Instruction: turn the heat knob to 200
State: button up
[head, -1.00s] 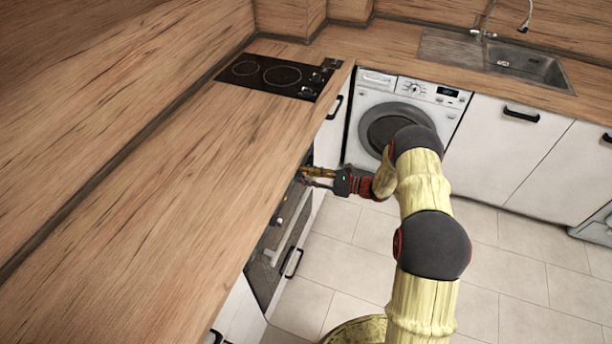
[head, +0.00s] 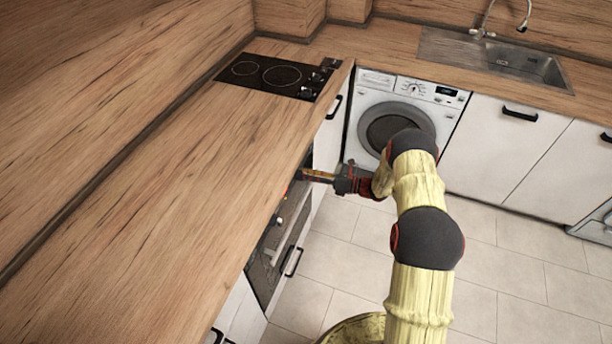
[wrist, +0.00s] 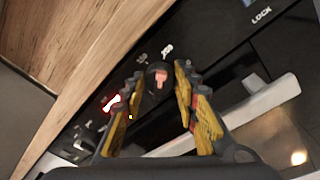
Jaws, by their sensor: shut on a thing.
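The oven's black control panel (wrist: 225,55) runs slantwise across the wrist view. A dark round knob with a reddish mark (wrist: 159,77) sits on it between my fingertips. My gripper (wrist: 160,73) is shut on this knob, with one yellow-and-black finger on each side. The small pale markings around the knob are too small to read, so I cannot tell its setting. A glowing red display (wrist: 112,102) is partly behind my left finger. In the head view my gripper (head: 303,174) reaches the oven front just below the counter edge, and the knob is hidden there.
The wooden counter (head: 190,185) overhangs the oven front. The oven door handle (wrist: 240,115) lies below the panel. A black hob (head: 275,75) is set in the counter. A washing machine (head: 395,115) stands beyond my arm. The tiled floor (head: 510,260) is clear.

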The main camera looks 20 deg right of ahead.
jog(key=shift+f, duration=0.1)
dwell(0.4)
jog(key=o, duration=1.2)
jog(key=shift+c, duration=0.2)
jog(key=v, duration=1.2)
jog(key=shift+f, duration=0.1)
